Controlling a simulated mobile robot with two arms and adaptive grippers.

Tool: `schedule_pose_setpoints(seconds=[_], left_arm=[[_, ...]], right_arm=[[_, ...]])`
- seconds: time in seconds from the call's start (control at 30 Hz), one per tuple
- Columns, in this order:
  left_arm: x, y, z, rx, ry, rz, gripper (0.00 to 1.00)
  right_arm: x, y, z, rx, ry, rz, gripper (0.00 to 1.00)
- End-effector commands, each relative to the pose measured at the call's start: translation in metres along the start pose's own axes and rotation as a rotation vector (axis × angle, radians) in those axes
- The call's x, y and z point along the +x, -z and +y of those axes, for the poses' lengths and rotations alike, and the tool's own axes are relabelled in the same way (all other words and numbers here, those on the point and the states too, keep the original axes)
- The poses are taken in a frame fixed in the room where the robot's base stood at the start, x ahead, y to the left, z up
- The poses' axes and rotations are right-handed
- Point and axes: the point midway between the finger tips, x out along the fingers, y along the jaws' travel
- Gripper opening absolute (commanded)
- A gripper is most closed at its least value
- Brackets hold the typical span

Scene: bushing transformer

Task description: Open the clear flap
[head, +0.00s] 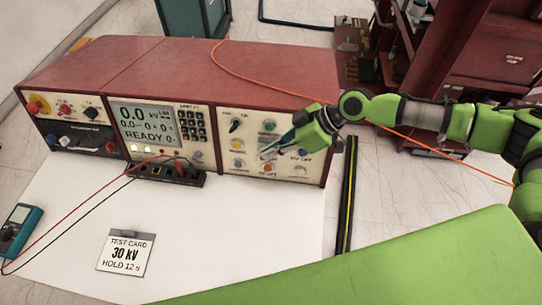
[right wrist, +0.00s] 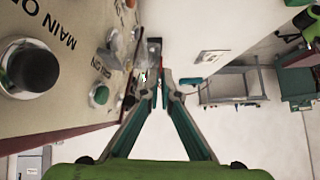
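The clear flap (head: 268,152) appears as a small, pale see-through piece on the right-hand control panel of the red-topped console, partly hidden by my fingertips. In the right wrist view a greyish, translucent piece (right wrist: 148,52) stands out from the panel just beyond the fingertips; its edges are hard to make out. My right gripper (head: 278,148) reaches in from the right, its fingers pointing left at the panel. In the right wrist view the gripper's fingertips (right wrist: 161,74) are close together with nothing clear between them. I cannot tell if they touch the flap. My left gripper is out of view.
Knobs and coloured buttons surround the flap, including a black knob (right wrist: 30,70) and a green button (right wrist: 100,95). A test card (head: 126,254) and a blue meter (head: 18,230) lie on the white surface. An orange cable (head: 440,150) passes behind my right arm.

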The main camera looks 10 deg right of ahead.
Motion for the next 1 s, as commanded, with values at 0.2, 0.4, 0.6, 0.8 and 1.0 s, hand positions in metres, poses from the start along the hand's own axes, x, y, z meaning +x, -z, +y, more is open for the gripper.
schedule_pose_setpoints(seconds=[0.2,0.4,0.6,0.8,1.0], left_arm=[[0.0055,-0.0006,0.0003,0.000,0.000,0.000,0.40],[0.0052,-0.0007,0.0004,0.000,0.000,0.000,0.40],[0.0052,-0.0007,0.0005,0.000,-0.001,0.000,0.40],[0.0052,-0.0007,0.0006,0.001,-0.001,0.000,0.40],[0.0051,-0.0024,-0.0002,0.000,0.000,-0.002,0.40]], right_arm=[[-0.0007,0.0009,0.0015,0.013,0.011,0.001,0.00],[-0.0011,0.0015,0.0014,0.015,0.012,0.001,0.00],[-0.0010,0.0015,0.0014,0.014,0.012,0.001,0.10],[-0.0008,0.0013,0.0011,0.014,0.013,0.001,0.10],[-0.0052,0.0010,0.0014,0.015,0.012,0.001,0.10]])
